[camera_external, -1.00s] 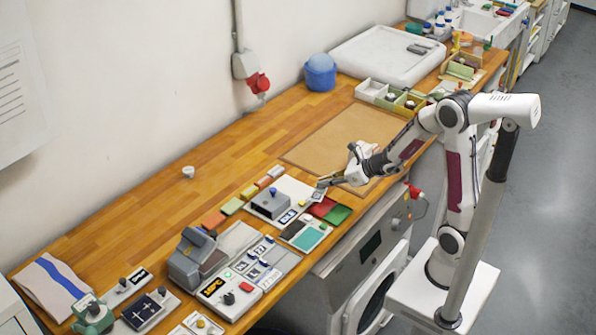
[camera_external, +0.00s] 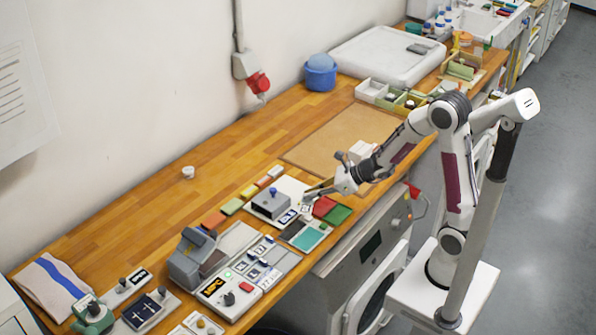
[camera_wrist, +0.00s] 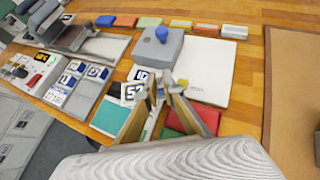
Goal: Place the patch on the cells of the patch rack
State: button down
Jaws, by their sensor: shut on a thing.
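My gripper (camera_external: 307,195) is shut on a small white patch with dark digits (camera_wrist: 132,93). The patch is at the fingertips (camera_wrist: 157,90), over the near edge of the white plate with the grey press block (camera_external: 270,203). Whether it touches anything below is unclear. The patch rack (camera_wrist: 78,84) is a light grey tray left of the gripper in the wrist view. It also shows in the external view (camera_external: 283,267).
A teal pad (camera_external: 308,239) lies between my gripper and the rack. Red (camera_external: 324,206) and green (camera_external: 338,215) pads lie to the right. A grey machine (camera_external: 190,262) stands left of the rack. The wooden bench behind is mostly clear.

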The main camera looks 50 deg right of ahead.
aim_at(289, 250)
jog(key=a+n+y, duration=0.1)
jog(key=a, duration=0.2)
jog(key=a+n+g+y, duration=0.1)
jog(key=a, duration=0.3)
jog(key=a+n+g+y, duration=0.1)
jog(key=a+n, duration=0.1)
jog(key=a, duration=0.1)
jog(key=shift+s+a+r, duration=0.2)
jog(key=shift+s+a, duration=0.05)
jog(key=s+a+n+g+y, duration=0.2)
jog(key=s+a+n+g, duration=0.1)
jog(key=a, duration=0.5)
jog(key=shift+s+r+n+g, duration=0.4)
jog(key=shift+s+r+n, duration=0.1)
jog(key=shift+n, duration=0.1)
jog(key=shift+d+f, duration=0.1)
jog(key=shift+f, duration=0.1)
jog(key=shift+f, duration=3.25)
jog(key=shift+f, duration=0.4)
jog(key=c, duration=2.1)
grip_release()
